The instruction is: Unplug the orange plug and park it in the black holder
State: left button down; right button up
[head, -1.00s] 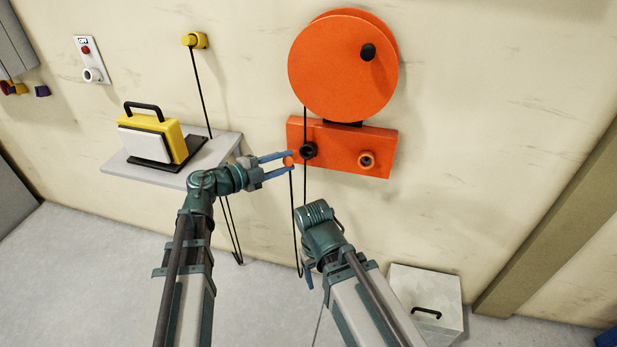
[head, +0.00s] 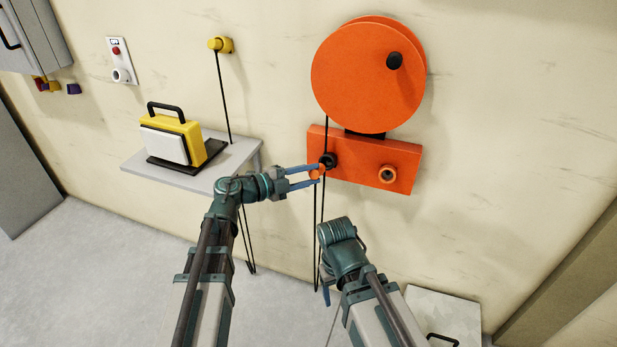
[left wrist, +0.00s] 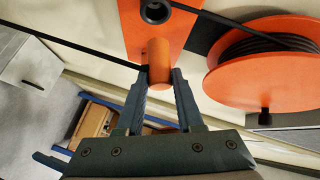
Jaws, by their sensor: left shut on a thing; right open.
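The orange plug (head: 316,174) is in my left gripper (head: 318,173), shut on it, in front of the orange panel (head: 358,172). The black holder (head: 329,160) is a dark ring at the panel's left end, just up and right of the plug in the head view. In the left wrist view the plug (left wrist: 159,62) stands between the fingertips, pointing toward a dark round opening (left wrist: 155,11) on the panel. I cannot tell the exact gap between them. An orange-rimmed socket (head: 387,174) at the panel's right is empty. My right gripper (head: 326,292) hangs low, open, mostly hidden by its arm.
An orange cable reel (head: 362,75) is above the panel. Black cables hang beside the left gripper. A grey shelf (head: 240,160) with a yellow work light (head: 182,140) is at the left. A pale box (head: 440,310) stands on the floor at the lower right.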

pick_arm(q)
jog(key=shift+w+d+f+b, duration=0.2)
jog(key=shift+w+f+b, duration=0.05)
jog(key=shift+w, duration=0.4)
jog(key=shift+w+d+f+b, duration=0.2)
jog(key=shift+w+d+f, duration=0.05)
jog(key=shift+w, duration=0.45)
jog(key=shift+w+d+f+b, duration=0.2)
jog(key=shift+w+f+b, duration=0.05)
jog(key=shift+w, duration=0.4)
jog(key=shift+w+d+f+b, duration=0.2)
jog(key=shift+w+f+b, duration=0.05)
jog(key=shift+w, duration=0.35)
jog(key=shift+w+d+f+b, duration=0.2)
jog(key=shift+w+f, duration=0.05)
jog(key=shift+w, duration=0.4)
jog(key=shift+w+d+f+b, duration=0.2)
jog(key=shift+w+f+b, duration=0.05)
jog(key=shift+w, duration=0.35)
jog(key=shift+c, duration=2.3)
grip_release()
jog(key=shift+a, duration=0.1)
jog(key=p+v, duration=0.2)
jog(key=v, duration=1.1)
jog(key=shift+s+a, duration=0.2)
